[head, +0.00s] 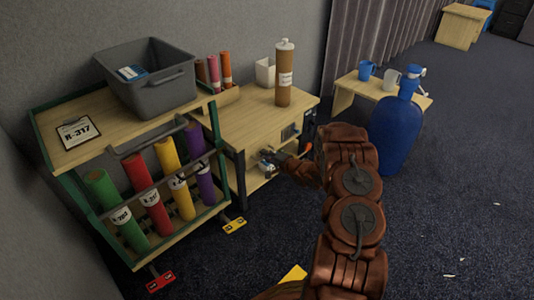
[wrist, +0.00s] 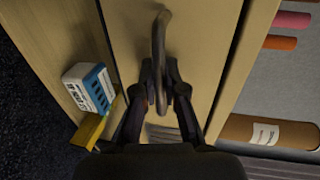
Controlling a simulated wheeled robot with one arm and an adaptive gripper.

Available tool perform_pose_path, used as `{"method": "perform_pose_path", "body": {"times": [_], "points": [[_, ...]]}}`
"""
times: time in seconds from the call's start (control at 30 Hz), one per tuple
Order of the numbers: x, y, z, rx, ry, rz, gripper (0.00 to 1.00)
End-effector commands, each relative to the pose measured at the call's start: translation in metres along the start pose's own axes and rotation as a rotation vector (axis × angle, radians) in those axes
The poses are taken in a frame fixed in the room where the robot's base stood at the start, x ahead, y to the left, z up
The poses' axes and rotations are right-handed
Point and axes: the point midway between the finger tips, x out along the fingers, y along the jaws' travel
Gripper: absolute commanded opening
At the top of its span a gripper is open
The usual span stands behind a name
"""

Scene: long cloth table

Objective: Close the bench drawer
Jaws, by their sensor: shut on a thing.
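The wooden bench (head: 232,111) stands in the middle of the head view, with its pale drawer front (head: 262,143) facing my arm. My gripper (head: 272,157) is at this front, and my arm hides part of it. In the wrist view the drawer front (wrist: 128,35) fills the middle, with a dark curved handle (wrist: 160,32) on it. My gripper (wrist: 162,80) is shut on the handle, one finger on each side. I cannot tell clearly how far the drawer stands out from the bench.
A blue and white box (wrist: 88,88) lies beside the drawer front on the lower shelf. A brown bottle (head: 284,75) stands on the bench top. A green-framed cart (head: 55,140) with colored tubes stands left. A blue sprayer (head: 397,135) stands to the right of my arm.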

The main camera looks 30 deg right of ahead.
Motion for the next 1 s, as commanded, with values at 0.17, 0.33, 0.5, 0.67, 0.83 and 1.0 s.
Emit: {"method": "perform_pose_path", "body": {"times": [0.17, 0.33, 0.5, 0.67, 0.83, 1.0], "points": [[0.003, -0.004, -0.001, -0.005, 0.002, -0.008, 0.0], [0.002, -0.003, -0.001, -0.005, 0.001, -0.007, 0.26], [0.001, -0.002, -0.002, -0.003, 0.003, -0.005, 0.36], [0.0, -0.001, -0.002, -0.002, 0.004, -0.003, 0.36], [-0.005, 0.0, -0.002, -0.001, 0.004, -0.002, 0.36], [-0.025, 0.0, -0.003, 0.0, 0.005, 0.001, 0.36]]}}
